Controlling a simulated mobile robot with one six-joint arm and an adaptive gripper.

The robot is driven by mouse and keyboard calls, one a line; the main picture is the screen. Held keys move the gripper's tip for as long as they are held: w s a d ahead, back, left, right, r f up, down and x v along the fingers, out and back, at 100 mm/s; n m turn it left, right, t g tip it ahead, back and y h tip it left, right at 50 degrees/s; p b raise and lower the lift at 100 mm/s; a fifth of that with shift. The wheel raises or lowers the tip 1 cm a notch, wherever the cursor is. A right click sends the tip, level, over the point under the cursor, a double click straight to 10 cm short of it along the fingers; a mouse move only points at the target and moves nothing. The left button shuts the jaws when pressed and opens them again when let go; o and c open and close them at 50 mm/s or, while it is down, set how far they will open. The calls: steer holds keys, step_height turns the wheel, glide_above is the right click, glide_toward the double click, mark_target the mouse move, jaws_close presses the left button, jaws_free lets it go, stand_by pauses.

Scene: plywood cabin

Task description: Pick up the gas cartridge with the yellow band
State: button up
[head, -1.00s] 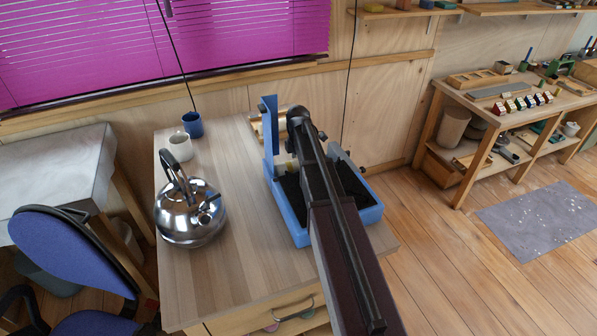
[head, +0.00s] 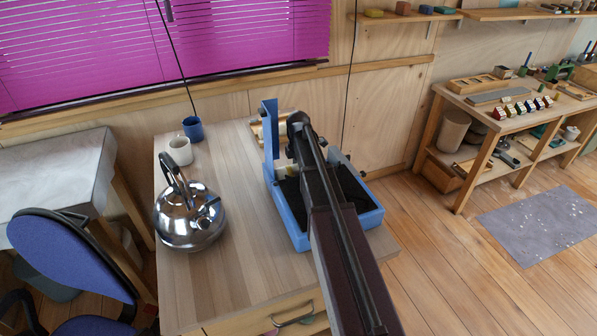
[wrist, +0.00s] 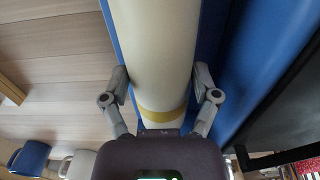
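The gas cartridge (wrist: 155,60) is a cream cylinder with a yellow band (wrist: 160,112) near its lower end in the wrist view. It lies along the blue wall of the crate (wrist: 215,45), in front of my gripper. My gripper (wrist: 161,80) is open, with one finger on each side of the cartridge, close to its sides. I cannot tell whether the fingers touch it. In the head view my arm reaches over the blue crate (head: 375,216) and hides most of the cartridge and my fingers. The crate has a dark floor and a raised wall at its left.
A shiny kettle (head: 189,222) stands left of the crate on the wooden table, with a white mug (head: 180,152) and a blue mug (head: 193,127) behind it. A blue chair (head: 70,258) is at the left. The tabletop between kettle and crate is clear.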

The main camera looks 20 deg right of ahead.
steer(key=shift+r, duration=0.1)
stand_by(0.4)
step_height(320, 180, up, 12)
steer(key=p, duration=1.2)
steer(key=s+d, duration=0.3)
steer(key=d, duration=0.2)
steer(key=s+d, duration=0.3)
steer(key=d, duration=0.2)
steer(key=s+d, duration=0.3)
steer(key=d, duration=0.2)
steer(key=shift+s+d, duration=0.2)
steer(key=shift+c, duration=0.2)
steer(key=shift+s, duration=0.1)
